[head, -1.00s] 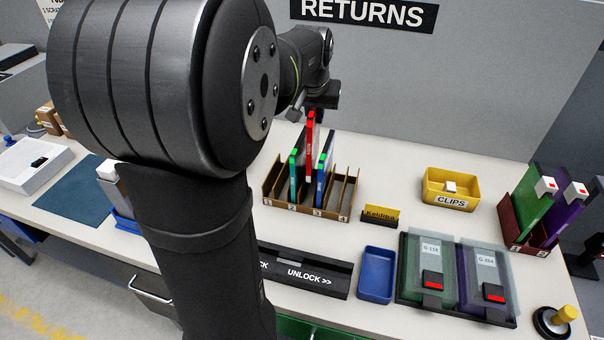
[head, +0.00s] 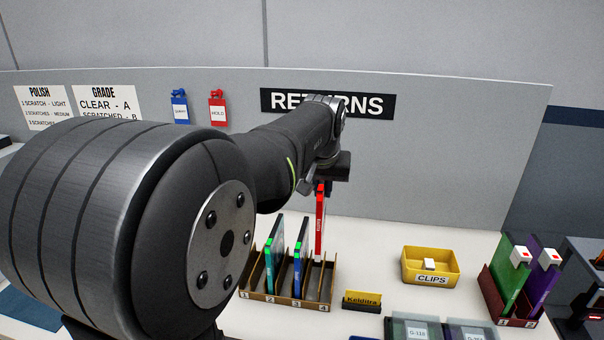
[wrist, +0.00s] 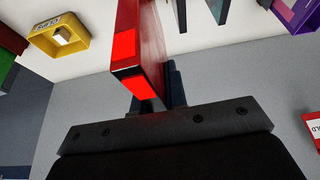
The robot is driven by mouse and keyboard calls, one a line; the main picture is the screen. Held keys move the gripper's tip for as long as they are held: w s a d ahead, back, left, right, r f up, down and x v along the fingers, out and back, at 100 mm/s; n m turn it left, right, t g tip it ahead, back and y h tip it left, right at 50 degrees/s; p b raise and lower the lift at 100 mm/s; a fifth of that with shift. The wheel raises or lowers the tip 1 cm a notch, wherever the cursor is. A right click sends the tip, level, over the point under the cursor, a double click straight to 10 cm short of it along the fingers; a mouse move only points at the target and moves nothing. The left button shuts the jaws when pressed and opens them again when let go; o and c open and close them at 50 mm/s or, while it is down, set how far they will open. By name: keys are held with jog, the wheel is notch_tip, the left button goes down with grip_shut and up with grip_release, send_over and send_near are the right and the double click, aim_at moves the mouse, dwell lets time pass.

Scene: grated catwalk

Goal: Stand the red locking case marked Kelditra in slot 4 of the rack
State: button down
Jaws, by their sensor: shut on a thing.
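The red case (head: 320,228) hangs upright in my gripper (head: 322,183), which is shut on its upper end. Its red-marked end fills the middle of the wrist view (wrist: 150,50). The brown rack (head: 285,300) stands below, with slot numbers along its front edge. A teal case (head: 274,262) and a blue case (head: 299,272) with green marks stand in its middle slots. The red case is right of the blue case, over the right end near slot 4. Its lower edge is near the divider tops; I cannot tell whether it has entered the slot.
A yellow Kelditra sign (head: 362,301) stands right of the rack. Farther right are a yellow CLIPS bin (head: 430,278) and a dark red rack (head: 510,318) with green and purple cases. A grey wall panel (head: 450,150) stands behind.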

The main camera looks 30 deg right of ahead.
notch_tip(320, 180, down, 8)
jog(key=s+d, duration=0.1)
jog(key=s, duration=0.1)
jog(key=shift+d, duration=0.3)
dwell(1.3)
notch_tip(320, 180, down, 8)
dwell(1.6)
dwell(0.4)
jog(key=c, duration=1)
grip_release()
jog(key=shift+o, duration=0.2)
